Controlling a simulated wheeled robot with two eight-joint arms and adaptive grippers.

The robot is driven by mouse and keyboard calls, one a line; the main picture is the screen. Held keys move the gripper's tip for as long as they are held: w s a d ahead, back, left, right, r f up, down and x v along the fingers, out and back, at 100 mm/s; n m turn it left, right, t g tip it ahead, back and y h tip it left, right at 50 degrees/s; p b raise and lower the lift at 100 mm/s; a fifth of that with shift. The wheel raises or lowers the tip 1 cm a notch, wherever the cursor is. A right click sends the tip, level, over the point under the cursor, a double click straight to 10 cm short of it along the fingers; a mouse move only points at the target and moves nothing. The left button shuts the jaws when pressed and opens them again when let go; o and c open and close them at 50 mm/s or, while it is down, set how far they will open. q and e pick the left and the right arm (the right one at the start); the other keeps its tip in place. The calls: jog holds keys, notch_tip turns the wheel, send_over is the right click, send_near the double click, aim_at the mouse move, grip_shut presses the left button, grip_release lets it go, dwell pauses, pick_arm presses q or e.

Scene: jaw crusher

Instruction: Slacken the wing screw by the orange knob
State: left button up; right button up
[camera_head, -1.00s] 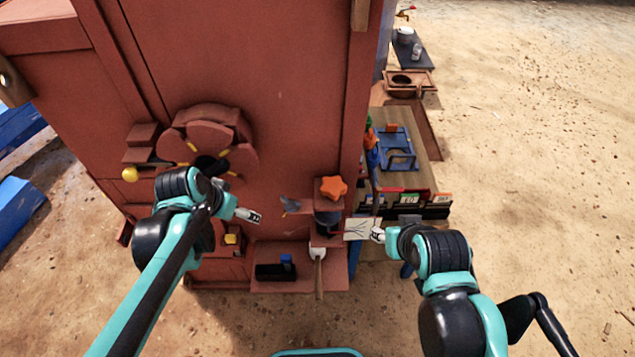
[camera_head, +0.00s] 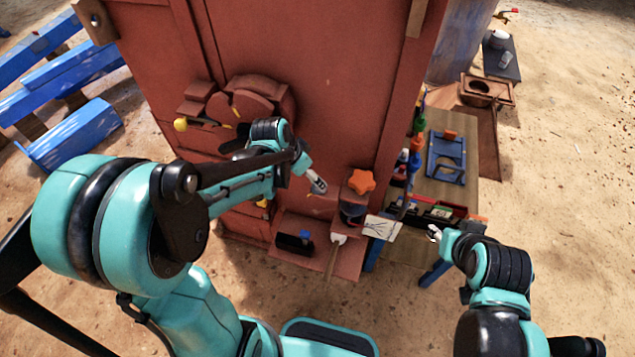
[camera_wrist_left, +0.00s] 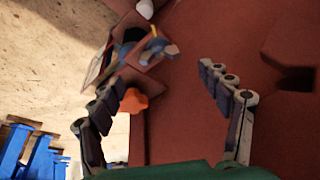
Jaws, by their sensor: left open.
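The orange knob (camera_head: 361,181) sits on a red-brown bracket on the machine's front. It also shows in the left wrist view (camera_wrist_left: 133,101), beside the left-hand finger. A grey-blue winged piece (camera_wrist_left: 155,48), which looks like the wing screw, shows in the left wrist view beyond the fingertips; I cannot make it out clearly in the head view. My left gripper (camera_head: 318,185) is just left of the knob; in its wrist view (camera_wrist_left: 160,75) the fingers are apart with nothing between them. My right gripper (camera_head: 434,233) is right of the white card; its jaws are too small to judge.
The red-brown machine front (camera_head: 335,90) has a flywheel (camera_head: 262,98) and a yellow-ended lever (camera_head: 181,124) at left. A white card (camera_head: 382,227) and a brush (camera_head: 337,250) are below the knob. A workbench (camera_head: 465,190) stands at right; blue beams (camera_head: 70,135) lie left.

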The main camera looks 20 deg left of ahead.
pick_arm(q)
jog(key=b+x, duration=0.1)
jog(key=x, duration=0.6)
jog(key=shift+w+d+f, duration=0.1)
jog(key=shift+f, duration=0.1)
jog(key=c, duration=1.2)
